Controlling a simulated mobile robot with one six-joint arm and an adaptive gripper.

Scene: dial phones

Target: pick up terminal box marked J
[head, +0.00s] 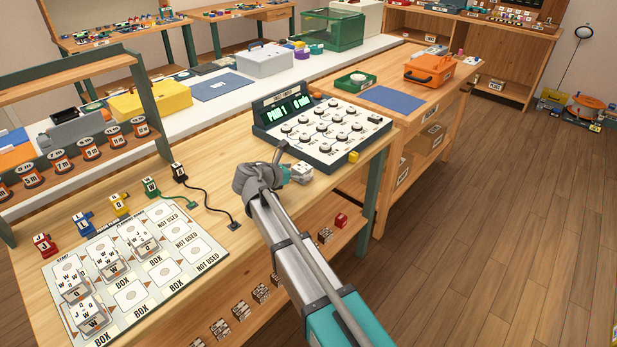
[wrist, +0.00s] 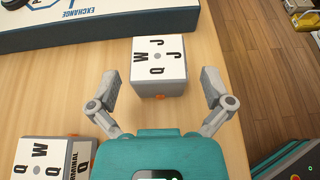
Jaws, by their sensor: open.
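In the wrist view a white-topped terminal box (wrist: 158,62) with W, J, Q and J on top stands upright on the wooden table. My gripper (wrist: 157,82) is open, its fingers to the left and right of this box's near part, with gaps showing. The box's side label is not readable. A second box (wrist: 50,158) at the lower left has Q and W on top and "TERMINAL Q" on its side. In the head view my gripper (head: 281,168) is low over the table, next to a small white box (head: 302,172); the arm hides part of that area.
The exchange console (head: 322,130) stands just beyond my gripper. A planning board (head: 135,275) with several boxes lies at the left. A red plug marked J (head: 44,244) and other coloured plugs stand behind it. The table's right edge is close to my gripper.

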